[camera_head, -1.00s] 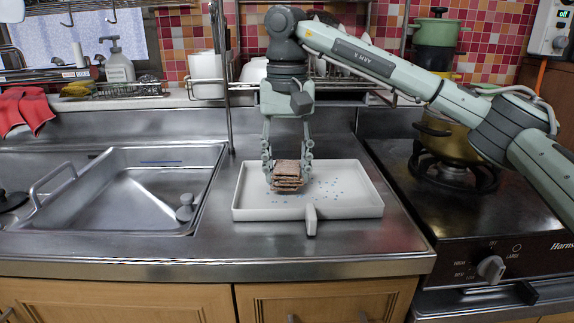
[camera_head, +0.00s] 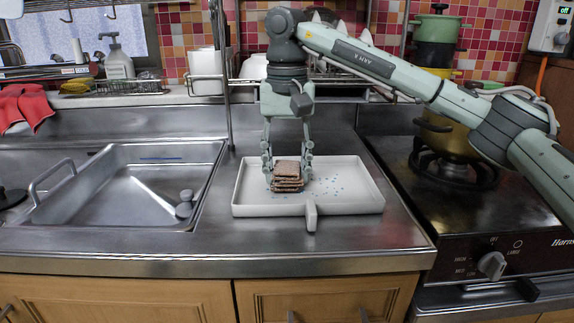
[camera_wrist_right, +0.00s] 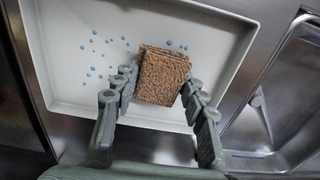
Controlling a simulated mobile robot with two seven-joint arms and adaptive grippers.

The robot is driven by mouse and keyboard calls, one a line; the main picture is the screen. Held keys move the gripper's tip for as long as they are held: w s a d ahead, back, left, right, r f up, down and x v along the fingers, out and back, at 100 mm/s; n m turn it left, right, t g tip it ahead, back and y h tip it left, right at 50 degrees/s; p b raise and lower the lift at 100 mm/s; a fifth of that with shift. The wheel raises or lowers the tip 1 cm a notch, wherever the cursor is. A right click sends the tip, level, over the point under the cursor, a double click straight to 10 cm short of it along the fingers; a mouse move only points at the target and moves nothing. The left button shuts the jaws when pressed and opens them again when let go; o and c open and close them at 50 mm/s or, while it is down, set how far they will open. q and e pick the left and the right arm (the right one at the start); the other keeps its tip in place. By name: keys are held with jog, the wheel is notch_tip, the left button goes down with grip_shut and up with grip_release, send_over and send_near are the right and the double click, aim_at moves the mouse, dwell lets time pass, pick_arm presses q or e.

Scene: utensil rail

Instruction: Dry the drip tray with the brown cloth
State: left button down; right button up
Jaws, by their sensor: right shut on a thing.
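The white drip tray (camera_head: 345,205) lies on the steel counter, with several small blue drops (camera_head: 325,184) on its floor, mostly right of the cloth. The brown cloth (camera_head: 287,175) is a folded stack in the left half of the tray. My right gripper (camera_head: 287,178) points down into the tray and is shut on the cloth, one finger on each side. The wrist view shows the cloth (camera_wrist_right: 161,77) between the fingers, with drops (camera_wrist_right: 95,62) beside it on the tray floor (camera_wrist_right: 190,30). Whether the cloth touches the floor is hard to tell. My left gripper is out of view.
A steel sink (camera_head: 125,190) is left of the tray. A stove (camera_head: 470,205) with a brass pot (camera_head: 447,138) is on the right. A rack post (camera_head: 228,95) stands behind the tray's left side. Red gloves (camera_head: 25,105) hang at far left.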

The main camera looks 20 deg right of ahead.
jog(key=shift+f, duration=0.55)
jog(key=shift+d, duration=0.1)
